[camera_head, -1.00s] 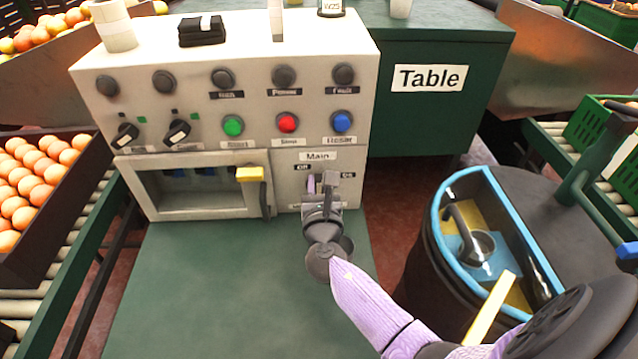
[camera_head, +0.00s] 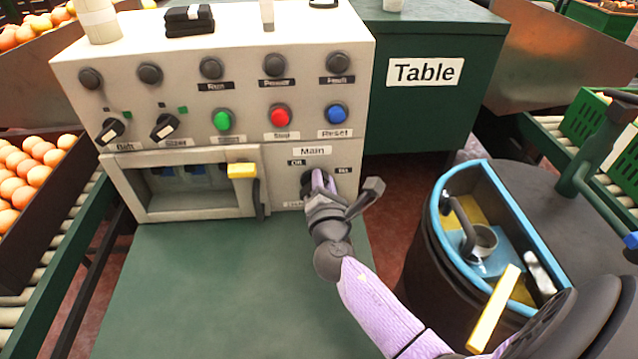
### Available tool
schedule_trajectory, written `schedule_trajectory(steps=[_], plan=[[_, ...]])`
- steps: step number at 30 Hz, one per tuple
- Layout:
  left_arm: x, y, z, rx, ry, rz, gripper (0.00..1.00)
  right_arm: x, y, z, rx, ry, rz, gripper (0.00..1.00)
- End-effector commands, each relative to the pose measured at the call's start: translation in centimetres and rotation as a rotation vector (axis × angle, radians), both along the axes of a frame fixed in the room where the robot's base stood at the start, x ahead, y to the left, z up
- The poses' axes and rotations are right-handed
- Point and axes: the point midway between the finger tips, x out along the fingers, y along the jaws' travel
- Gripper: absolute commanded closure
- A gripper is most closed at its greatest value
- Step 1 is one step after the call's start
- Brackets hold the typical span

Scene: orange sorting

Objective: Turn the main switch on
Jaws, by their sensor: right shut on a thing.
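The main switch (camera_head: 307,184) is a dark rotary knob under the "Main" label on the lower right of the white control panel (camera_head: 350,60). Small "Off" and "On" labels sit at its upper left and upper right. My right gripper (camera_head: 322,184) reaches up from below and is shut on the knob, covering much of it. The gripper is tilted, with a grey part sticking out to the right. The knob's exact angle is partly hidden. My left gripper is not in view.
Green, red and blue buttons (camera_head: 280,116) sit above the switch. A dark drum with a blue-rimmed opening (camera_head: 437,215) stands to the right. The green surface (camera_head: 220,290) below the panel is clear.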

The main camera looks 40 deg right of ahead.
Motion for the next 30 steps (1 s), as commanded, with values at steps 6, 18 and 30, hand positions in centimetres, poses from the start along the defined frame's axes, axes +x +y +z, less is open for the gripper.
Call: schedule_trajectory(steps=[6,18,30], plan=[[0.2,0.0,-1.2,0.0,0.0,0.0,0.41,-0.2,-0.3,-0.7,0.165,-0.098,0.0,1.0],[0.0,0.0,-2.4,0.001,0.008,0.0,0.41,-0.4,-0.6,-1.2,0.391,-0.237,-0.001,1.0],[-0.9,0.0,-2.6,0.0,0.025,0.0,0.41,-0.5,-0.7,-1.3,0.47,-0.286,-0.001,1.0]])
